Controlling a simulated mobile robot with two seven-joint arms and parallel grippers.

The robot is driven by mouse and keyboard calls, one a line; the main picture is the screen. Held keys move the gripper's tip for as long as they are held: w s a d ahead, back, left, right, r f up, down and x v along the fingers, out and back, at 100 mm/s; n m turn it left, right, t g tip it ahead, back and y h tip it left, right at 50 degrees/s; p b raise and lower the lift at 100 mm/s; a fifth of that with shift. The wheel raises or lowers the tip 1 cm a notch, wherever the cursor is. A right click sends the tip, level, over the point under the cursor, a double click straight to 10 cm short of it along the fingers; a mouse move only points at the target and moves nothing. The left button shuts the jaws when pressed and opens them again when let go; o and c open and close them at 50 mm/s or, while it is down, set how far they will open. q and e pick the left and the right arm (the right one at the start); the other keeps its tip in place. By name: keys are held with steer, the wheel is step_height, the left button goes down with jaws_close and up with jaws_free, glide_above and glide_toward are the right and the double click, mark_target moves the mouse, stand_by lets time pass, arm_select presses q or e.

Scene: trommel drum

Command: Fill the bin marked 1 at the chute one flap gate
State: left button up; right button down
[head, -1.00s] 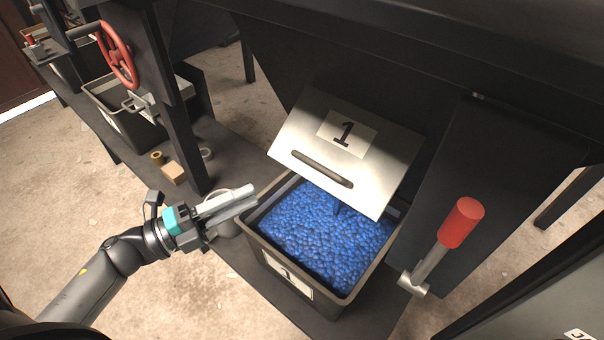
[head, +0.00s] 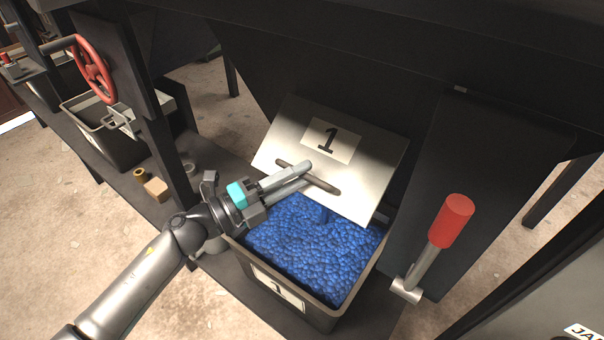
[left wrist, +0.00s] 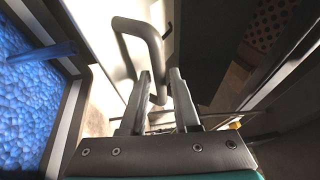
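The bin marked 1 (head: 322,314) stands below the chute and holds blue pellets (head: 315,250) up close to its rim. A thin blue stream (head: 322,214) shows under the flap's lower edge, also in the left wrist view (left wrist: 40,52). The pale flap gate (head: 375,165) marked 1 is tilted above the bin's back part. My left gripper (head: 306,175) is open at the flap's dark bar handle (head: 325,186). In the left wrist view the handle (left wrist: 146,38) reaches between the fingertips; contact cannot be told. My right gripper is not in view.
A red-gripped lever (head: 452,222) stands right of the bin. A red handwheel (head: 93,68) and another bin (head: 110,148) are at the upper left, past a dark post. A small tan block (head: 156,188) lies on the platform left of the bin.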

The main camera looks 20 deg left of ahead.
arm_select(q)
steer(key=shift+w+d, duration=0.35)
steer(key=shift+w, duration=0.05)
jaws_close()
stand_by(1.3)
